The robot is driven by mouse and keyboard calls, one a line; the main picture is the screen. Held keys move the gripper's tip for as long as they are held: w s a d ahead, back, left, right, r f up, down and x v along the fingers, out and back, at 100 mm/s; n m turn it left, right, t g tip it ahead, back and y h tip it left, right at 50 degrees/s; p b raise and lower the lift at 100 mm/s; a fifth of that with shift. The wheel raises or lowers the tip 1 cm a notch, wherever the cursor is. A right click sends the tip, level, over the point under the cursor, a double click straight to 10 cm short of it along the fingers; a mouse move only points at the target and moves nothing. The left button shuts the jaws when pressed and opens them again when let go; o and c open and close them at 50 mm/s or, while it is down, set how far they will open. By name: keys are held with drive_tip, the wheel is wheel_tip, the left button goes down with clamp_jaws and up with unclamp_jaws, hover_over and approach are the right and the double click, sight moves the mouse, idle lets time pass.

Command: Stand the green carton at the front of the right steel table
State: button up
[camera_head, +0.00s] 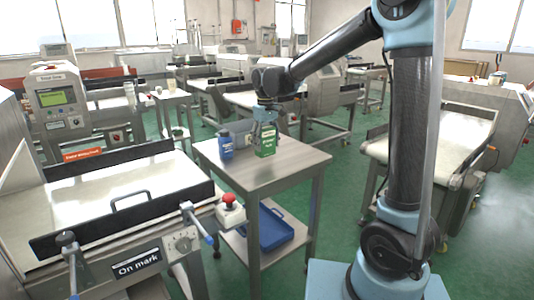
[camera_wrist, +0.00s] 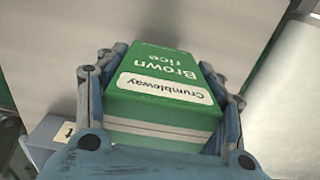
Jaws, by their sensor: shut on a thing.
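The green carton (camera_head: 265,143) is upright over the steel table (camera_head: 262,178) in the middle of the head view. In the wrist view the carton (camera_wrist: 165,90) carries a "Brown rice" label. My gripper (camera_head: 265,118) reaches down onto its upper part. In the wrist view my gripper (camera_wrist: 160,82) has one finger against each side of the carton. I cannot tell whether the carton's base touches the tabletop or hangs just above it.
A blue container (camera_head: 226,145) stands left of the carton on the same table. A blue tray (camera_head: 268,229) lies on the lower shelf. A conveyor machine (camera_head: 115,205) with a red button stands at the left. The table's near part is clear.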

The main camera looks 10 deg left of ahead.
sight(266, 151)
drive_tip(key=shift+f, duration=2.05)
drive_tip(key=o, duration=1.1)
drive_tip(key=shift+f, duration=0.1)
drive_tip(key=shift+o, duration=0.2)
